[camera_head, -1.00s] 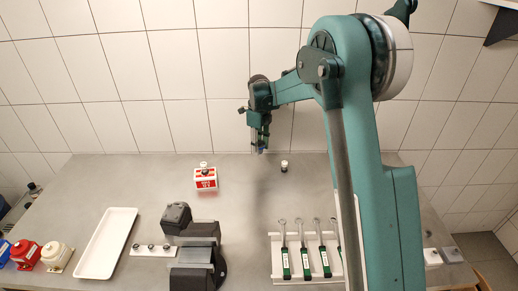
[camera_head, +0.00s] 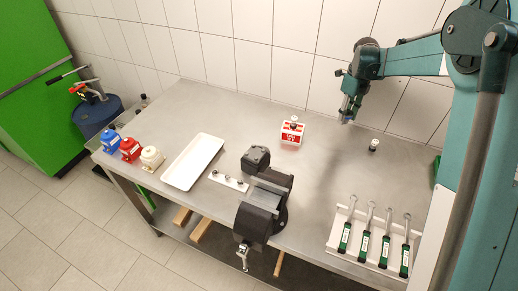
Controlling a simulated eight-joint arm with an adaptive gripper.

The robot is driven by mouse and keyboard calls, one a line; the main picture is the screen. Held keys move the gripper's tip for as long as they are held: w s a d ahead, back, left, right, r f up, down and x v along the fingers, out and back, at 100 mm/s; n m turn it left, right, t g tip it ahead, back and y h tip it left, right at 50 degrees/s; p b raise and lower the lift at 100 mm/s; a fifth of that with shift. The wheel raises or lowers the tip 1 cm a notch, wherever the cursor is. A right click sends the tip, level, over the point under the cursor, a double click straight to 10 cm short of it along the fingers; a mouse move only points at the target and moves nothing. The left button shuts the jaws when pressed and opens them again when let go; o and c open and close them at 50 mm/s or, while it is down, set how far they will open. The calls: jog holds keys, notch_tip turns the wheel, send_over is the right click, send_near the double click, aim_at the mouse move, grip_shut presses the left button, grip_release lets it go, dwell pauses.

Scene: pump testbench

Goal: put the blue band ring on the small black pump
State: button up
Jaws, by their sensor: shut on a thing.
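My gripper (camera_head: 348,116) points down in the air over the back right of the bench, in the head view. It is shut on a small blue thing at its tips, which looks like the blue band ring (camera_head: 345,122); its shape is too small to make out. A small black cylinder with a pale top (camera_head: 374,145), which looks like the small black pump, stands upright on the bench. In the picture it is just right of and below my gripper, apart from it. The exact height of the gripper above the bench cannot be told.
A red and white box (camera_head: 291,134) stands left of the gripper. A rack (camera_head: 345,231) of green-handled tools lies at the front right. A dark vise (camera_head: 263,205), white tray (camera_head: 192,161) and blue, red and cream pumps (camera_head: 130,149) are further left. Bench around the black cylinder is clear.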

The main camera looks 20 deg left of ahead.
jog(key=s+a+r+n+p, duration=0.1)
jog(key=s+a+r, duration=0.2)
jog(key=s+a, duration=0.45)
jog(key=s+a+r+n, duration=0.1)
jog(key=s+a+r, duration=0.1)
jog(key=s+a, duration=0.55)
notch_tip(320, 180, up, 4)
jog(key=n, duration=0.3)
send_over(256, 151)
jog(key=shift+w+p, duration=0.1)
jog(key=shift+p, duration=0.35)
jog(key=shift+f, duration=3.1)
jog(key=shift+f, duration=1.85)
jog(key=shift+f, duration=0.15)
